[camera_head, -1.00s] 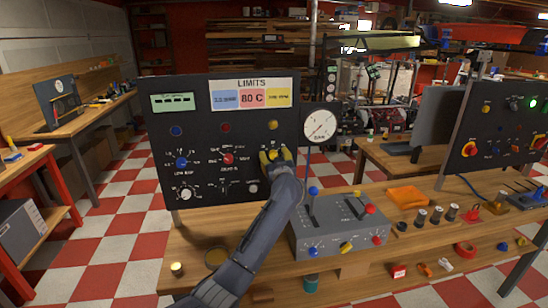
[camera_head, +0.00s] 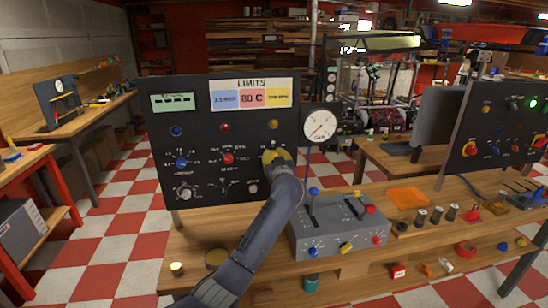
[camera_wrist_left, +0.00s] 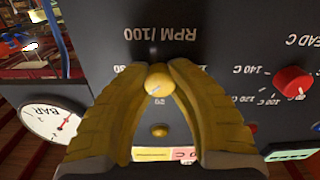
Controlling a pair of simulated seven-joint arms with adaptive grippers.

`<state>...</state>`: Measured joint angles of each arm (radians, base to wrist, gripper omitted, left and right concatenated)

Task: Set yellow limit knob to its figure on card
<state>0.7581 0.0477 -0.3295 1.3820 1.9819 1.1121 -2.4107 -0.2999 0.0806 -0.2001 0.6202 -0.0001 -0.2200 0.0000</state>
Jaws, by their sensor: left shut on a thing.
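The black panel (camera_head: 215,140) carries a LIMITS card (camera_head: 252,94) with blue, red and yellow fields. The red field reads 80 C; the yellow field's (camera_head: 278,94) small figure is not surely readable. My left gripper (camera_head: 277,156) is at the panel's right side, shut on the yellow limit knob. In the left wrist view, the yellow knob (camera_wrist_left: 158,82) sits between the fingertips (camera_wrist_left: 158,78), under an upside-down RPM /100 label (camera_wrist_left: 161,34). A short pale mark shows on the knob. The fingers hide much of its scale. My right gripper is out of view.
Blue (camera_head: 181,162) and red (camera_head: 228,158) knobs sit left of my gripper. A round BAR gauge (camera_head: 319,123) stands at the panel's right edge. A grey lever box (camera_head: 340,225) stands close to the right of my forearm on the wooden bench.

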